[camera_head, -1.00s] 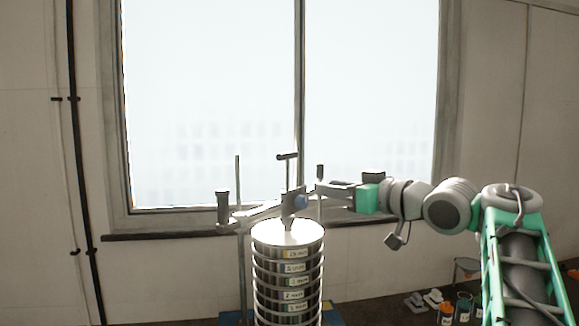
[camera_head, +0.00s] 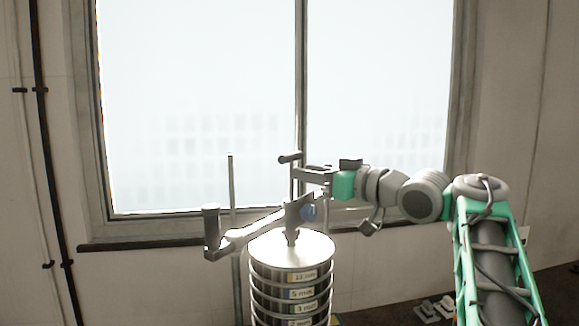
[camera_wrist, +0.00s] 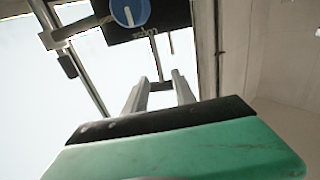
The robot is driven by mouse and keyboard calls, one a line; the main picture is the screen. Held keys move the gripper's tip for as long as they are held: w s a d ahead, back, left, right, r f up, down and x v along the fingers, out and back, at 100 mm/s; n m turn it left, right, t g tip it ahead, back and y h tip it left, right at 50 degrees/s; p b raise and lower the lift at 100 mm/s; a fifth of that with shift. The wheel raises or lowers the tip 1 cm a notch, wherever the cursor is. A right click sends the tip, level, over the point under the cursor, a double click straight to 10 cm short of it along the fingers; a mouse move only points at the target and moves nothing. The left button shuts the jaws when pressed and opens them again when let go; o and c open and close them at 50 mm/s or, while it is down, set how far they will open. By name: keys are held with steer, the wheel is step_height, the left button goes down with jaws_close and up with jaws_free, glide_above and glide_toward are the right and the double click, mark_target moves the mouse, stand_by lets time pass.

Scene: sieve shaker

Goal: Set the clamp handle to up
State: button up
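The sieve shaker's clamp stands above the sieve stack (camera_head: 291,248). A thin upright rod with a short dark crosswise grip (camera_head: 290,157) rises from the clamp block (camera_head: 294,212); it looks like the clamp handle, but I cannot be sure.
A slanted crossbar (camera_head: 262,226) runs left from the block to a dark upright grip (camera_head: 211,225). A thin post (camera_head: 232,190) stands behind it. The window (camera_head: 200,90) and its sill (camera_head: 140,244) lie behind. Shoes (camera_head: 433,309) lie on the floor at right.

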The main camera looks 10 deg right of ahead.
mark_target(291, 199)
steer(key=p+x, duration=0.1)
steer(key=x, duration=0.4)
steer(key=shift+w+a+p, duration=0.1)
steer(key=shift+w+p, duration=0.15)
steer(key=shift+p, duration=0.1)
jaws_close()
stand_by(1.0)
